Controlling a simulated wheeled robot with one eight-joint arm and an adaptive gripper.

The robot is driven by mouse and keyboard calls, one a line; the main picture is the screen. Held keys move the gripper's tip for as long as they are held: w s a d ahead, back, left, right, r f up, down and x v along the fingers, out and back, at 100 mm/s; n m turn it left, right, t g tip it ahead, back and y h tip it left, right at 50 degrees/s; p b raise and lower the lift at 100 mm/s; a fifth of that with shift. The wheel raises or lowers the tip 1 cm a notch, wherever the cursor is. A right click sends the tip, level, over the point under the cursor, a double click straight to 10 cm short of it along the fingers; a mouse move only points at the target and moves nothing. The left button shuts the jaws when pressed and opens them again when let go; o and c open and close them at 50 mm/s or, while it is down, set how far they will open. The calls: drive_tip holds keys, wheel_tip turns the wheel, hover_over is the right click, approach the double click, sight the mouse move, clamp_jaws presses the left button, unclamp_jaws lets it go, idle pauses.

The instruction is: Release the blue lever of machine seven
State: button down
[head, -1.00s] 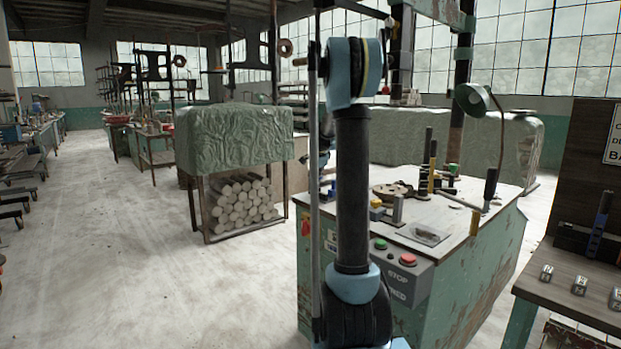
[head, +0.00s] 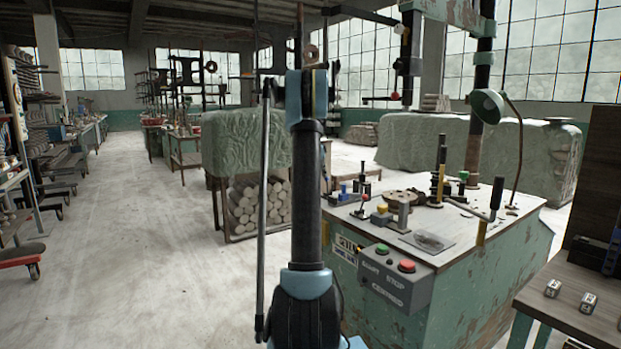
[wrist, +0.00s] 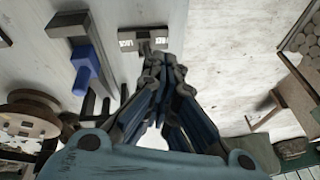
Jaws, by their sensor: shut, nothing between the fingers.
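The blue lever (wrist: 86,68) shows in the wrist view as a blue handle beside a grey metal bar. My gripper (wrist: 158,65) is shut and empty, with its fingertips apart from the blue handle and to its right. A small plate (wrist: 144,40) with lettering lies just beyond the fingertips; the words are too small to read surely. In the head view, a green machine (head: 450,290) bears a label (head: 348,250) that seems to read seven. A small blue part (head: 343,189) stands at its left back edge; I cannot tell if it is the same lever. My arm hides my gripper there.
A grey box (head: 395,278) with a green and a red button hangs on the machine's front. A green lamp (head: 487,105) and a black-handled lever (head: 496,195) stand at its right. A wooden bench (head: 570,295) is at the right. The floor (head: 140,260) at the left is clear.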

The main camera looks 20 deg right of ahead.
drive_tip(key=shift+w+a, duration=0.25)
drive_tip(key=shift+r, duration=0.15)
drive_tip(key=shift+r, duration=0.6)
drive_tip(key=s+v, duration=0.2)
drive_tip(key=v, duration=1.1)
drive_tip(key=shift+s+a+f, duration=0.25)
